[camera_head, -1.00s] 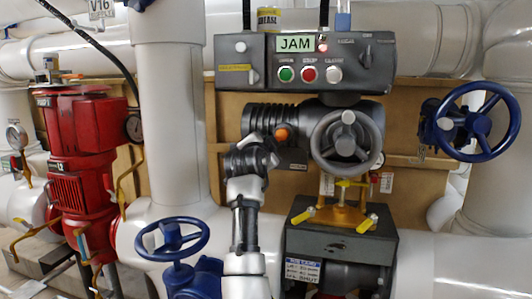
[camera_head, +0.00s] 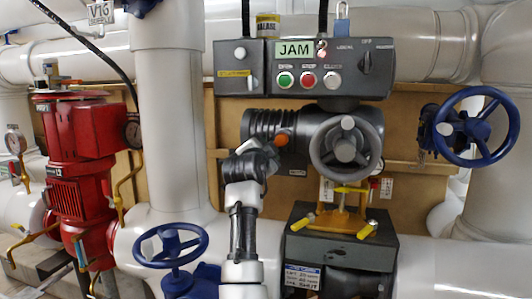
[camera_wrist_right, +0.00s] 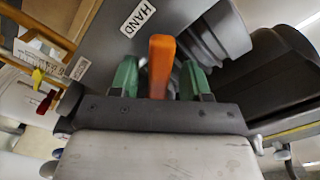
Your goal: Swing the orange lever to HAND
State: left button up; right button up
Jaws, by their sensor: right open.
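The orange lever (camera_head: 281,138) sits on the grey valve actuator, left of the grey handwheel (camera_head: 345,140). In the right wrist view the orange lever (camera_wrist_right: 161,66) stands between the two green fingertips of my right gripper (camera_wrist_right: 159,80). The gripper is open, with a visible gap on each side of the lever. A white HAND label (camera_wrist_right: 138,18) is on the grey housing, up and left of the lever. In the head view my right gripper (camera_head: 268,150) is just below and left of the lever, its fingers hard to make out. My left gripper is not in view.
A grey control box (camera_head: 303,70) with a JAM display hangs above the actuator. A blue handwheel (camera_head: 170,245) stands low on the left of my arm, another (camera_head: 476,127) at the right. A red pump (camera_head: 77,160) and a white vertical pipe (camera_head: 170,130) are at the left.

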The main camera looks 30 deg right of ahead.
jog(key=b+v, duration=0.2)
jog(key=v, duration=0.8)
jog(key=shift+s+a+b, duration=0.15)
jog(key=shift+s+b, duration=0.05)
jog(key=shift+b, duration=0.1)
